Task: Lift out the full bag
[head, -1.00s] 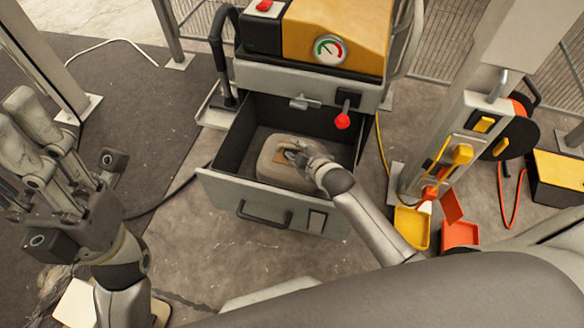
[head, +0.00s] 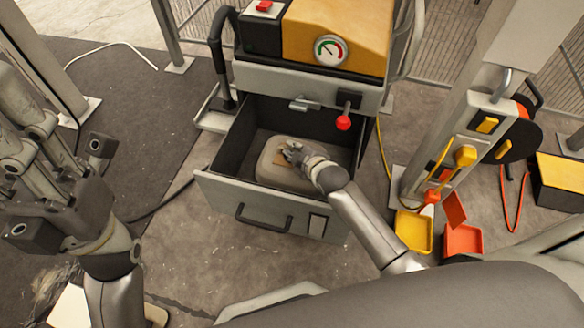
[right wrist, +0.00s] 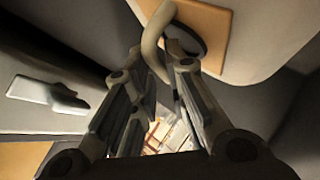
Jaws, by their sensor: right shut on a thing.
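The full bag (head: 287,172) is a pale, rounded block with a tan patch on top. It is inside the open drawer (head: 222,183) of the machine, and the drawer's front wall hides its lower part. My right gripper (head: 290,153) is at the top of the bag beside the patch. In the right wrist view its fingers are shut on the bag's beige loop handle (right wrist: 152,42), close to the tan patch (right wrist: 213,22). My left gripper (head: 20,130) is at the left edge, away from the drawer and partly cut off; its fingertip opening is unclear.
The machine's yellow housing with a gauge (head: 330,50) stands above the drawer, and a red knob (head: 343,123) hangs over its back right. A post (head: 440,130) with hung tools and yellow and orange trays (head: 462,240) stands to the right.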

